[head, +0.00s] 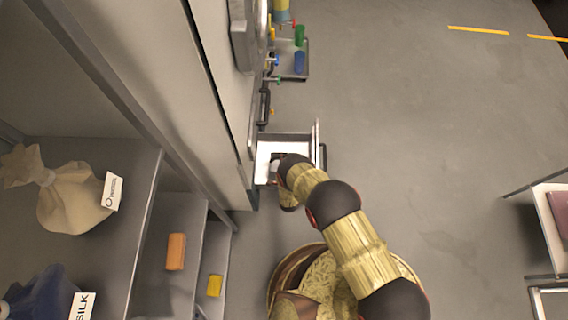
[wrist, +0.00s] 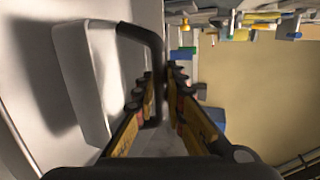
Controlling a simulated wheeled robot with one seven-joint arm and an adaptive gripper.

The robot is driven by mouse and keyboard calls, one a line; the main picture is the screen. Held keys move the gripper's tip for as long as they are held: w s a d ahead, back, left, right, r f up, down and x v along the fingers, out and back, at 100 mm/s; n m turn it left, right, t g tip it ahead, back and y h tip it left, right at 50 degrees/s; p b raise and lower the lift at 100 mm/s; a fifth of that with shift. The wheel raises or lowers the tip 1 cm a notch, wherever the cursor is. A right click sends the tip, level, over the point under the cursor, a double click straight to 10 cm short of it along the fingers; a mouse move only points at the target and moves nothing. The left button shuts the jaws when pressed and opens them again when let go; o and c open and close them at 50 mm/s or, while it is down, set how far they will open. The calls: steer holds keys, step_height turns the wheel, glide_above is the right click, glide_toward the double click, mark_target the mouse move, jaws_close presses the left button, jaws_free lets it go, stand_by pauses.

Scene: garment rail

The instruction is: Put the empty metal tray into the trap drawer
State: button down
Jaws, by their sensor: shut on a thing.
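The trap drawer (head: 317,133) stands pulled out from the tall machine in the head view, with pale inside and a dark handle on its front. My arm reaches over it from below right, and my gripper (head: 277,162) is down at its inside. In the wrist view my gripper (wrist: 163,95) is shut on the dark handle of a pale metal tray (wrist: 80,75). The tray lies left of the fingers, close to a pale wall. My wrist hides most of the tray in the head view, so I cannot tell whether it rests on the drawer floor.
A small ledge with a green cup (head: 299,35) and a blue cup (head: 299,62) juts from the machine beyond the drawer. Shelves with sacks (head: 75,197) stand at lower left. A white table (head: 548,225) is at right. The floor between is clear.

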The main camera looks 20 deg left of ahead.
step_height(320, 180, down, 4)
steer(key=shift+r+b, duration=0.1)
steer(key=shift+b, duration=0.85)
steer(key=shift+r, duration=0.1)
steer(key=c, duration=1.8)
jaws_free()
steer(key=shift+c, duration=0.2)
steer(key=shift+s, duration=0.2)
steer(key=p+v, duration=0.4)
steer(key=v, duration=0.7)
steer(key=shift+s+d+r+p, duration=0.2)
steer(key=shift+s+p, duration=0.05)
steer(key=shift+p, duration=0.1)
